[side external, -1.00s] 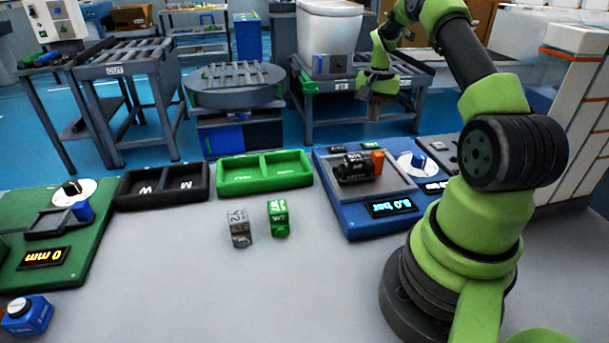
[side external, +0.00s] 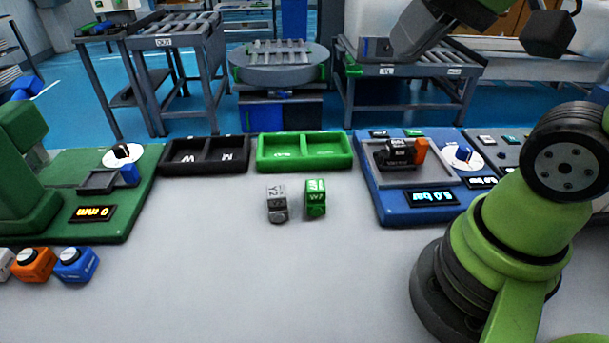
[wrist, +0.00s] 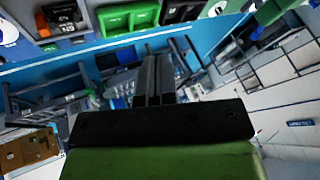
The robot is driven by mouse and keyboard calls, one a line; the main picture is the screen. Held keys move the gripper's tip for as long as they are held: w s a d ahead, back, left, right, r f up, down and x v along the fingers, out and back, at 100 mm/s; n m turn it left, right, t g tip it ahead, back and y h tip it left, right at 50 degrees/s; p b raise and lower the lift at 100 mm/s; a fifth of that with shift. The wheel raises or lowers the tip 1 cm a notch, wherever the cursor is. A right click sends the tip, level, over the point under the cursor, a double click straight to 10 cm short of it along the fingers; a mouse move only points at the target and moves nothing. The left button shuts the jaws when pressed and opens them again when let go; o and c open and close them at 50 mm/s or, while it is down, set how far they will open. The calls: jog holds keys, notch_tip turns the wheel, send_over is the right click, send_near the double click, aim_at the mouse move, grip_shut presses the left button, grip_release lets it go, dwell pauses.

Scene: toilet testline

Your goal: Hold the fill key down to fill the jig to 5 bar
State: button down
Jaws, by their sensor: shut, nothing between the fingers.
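The blue jig station (side external: 393,207) stands right of centre in the side view. A black part with an orange end (side external: 398,152) lies in its grey recess. The front display (side external: 431,198) is lit and seems to read 5.0 or 6.0 bar. Small keys with dark and green labels (side external: 413,133) line its back edge; I cannot read which one is fill. A white dial with a blue knob (side external: 463,155) is at the right. My gripper (wrist: 157,60) is shut and empty in the wrist view, touching no key that I can see. Its fingertips cannot be made out in the side view.
A green tray (side external: 304,164) and a black tray (side external: 206,168) stand left of the jig. Grey and green cubes (side external: 277,204) (side external: 315,198) sit on the bare table in front. A green station (side external: 80,225) is at the left, with small orange and blue blocks near it.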

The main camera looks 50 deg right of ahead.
jog(key=shift+s+a+f+n+t+y, duration=0.1)
jog(key=shift+s+a+f+n+y, duration=0.15)
jog(key=shift+s, duration=0.25)
jog(key=shift+s+a+f+n+t, duration=0.1)
jog(key=shift+s+a+n, duration=0.05)
jog(key=shift+s+a, duration=0.3)
jog(key=shift+s+a+f+n+t+y, duration=0.1)
jog(key=shift+s+a+n+y, duration=0.1)
jog(key=shift+s, duration=0.35)
